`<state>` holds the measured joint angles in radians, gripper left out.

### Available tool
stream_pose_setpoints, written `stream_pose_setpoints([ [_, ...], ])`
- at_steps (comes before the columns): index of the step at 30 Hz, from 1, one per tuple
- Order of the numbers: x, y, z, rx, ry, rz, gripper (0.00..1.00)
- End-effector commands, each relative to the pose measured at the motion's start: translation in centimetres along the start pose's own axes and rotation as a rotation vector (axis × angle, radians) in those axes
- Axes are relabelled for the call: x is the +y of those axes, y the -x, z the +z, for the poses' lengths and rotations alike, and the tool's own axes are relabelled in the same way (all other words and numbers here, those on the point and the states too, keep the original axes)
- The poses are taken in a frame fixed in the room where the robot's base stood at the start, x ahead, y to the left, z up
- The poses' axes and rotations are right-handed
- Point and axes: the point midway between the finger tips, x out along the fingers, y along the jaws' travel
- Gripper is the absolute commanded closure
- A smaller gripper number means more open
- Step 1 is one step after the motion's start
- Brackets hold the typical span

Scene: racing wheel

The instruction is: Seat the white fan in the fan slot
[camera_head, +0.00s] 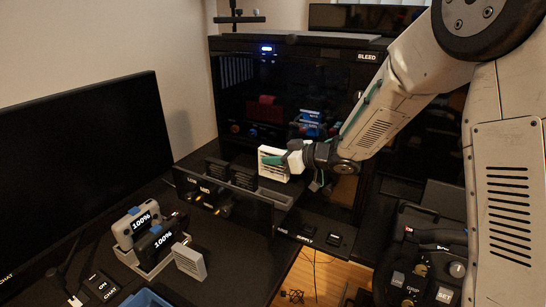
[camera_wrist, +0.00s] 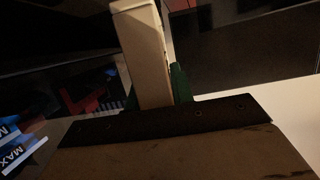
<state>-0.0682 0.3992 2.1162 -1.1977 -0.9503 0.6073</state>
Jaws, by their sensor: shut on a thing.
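The white fan (camera_head: 272,164), a square slatted block, is off the desk, in front of the dark glass-fronted case (camera_head: 350,85). My gripper (camera_head: 293,160) comes in from the right and is shut on the white fan. In the wrist view the fan (camera_wrist: 142,55) shows edge-on as a pale upright slab between the green fingertips (camera_wrist: 155,90). In the head view the fan is above the right end of a dark rack (camera_head: 264,194) marked LOW and MID; whether they touch I cannot tell. I cannot make out the fan slot for certain.
Red and blue parts (camera_head: 264,110) show inside the case. A large monitor (camera_head: 80,170) stands at left. A light-grey slatted block (camera_head: 189,262) and two devices reading 100% (camera_head: 148,235) are on the desk. A control panel (camera_head: 420,270) is at lower right.

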Motion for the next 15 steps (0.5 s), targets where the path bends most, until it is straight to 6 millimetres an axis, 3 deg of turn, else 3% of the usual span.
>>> stream_pose_setpoints([
  [15, -0.1, -1.4, 4.0, -0.001, -0.002, -0.002, 1.0],
])
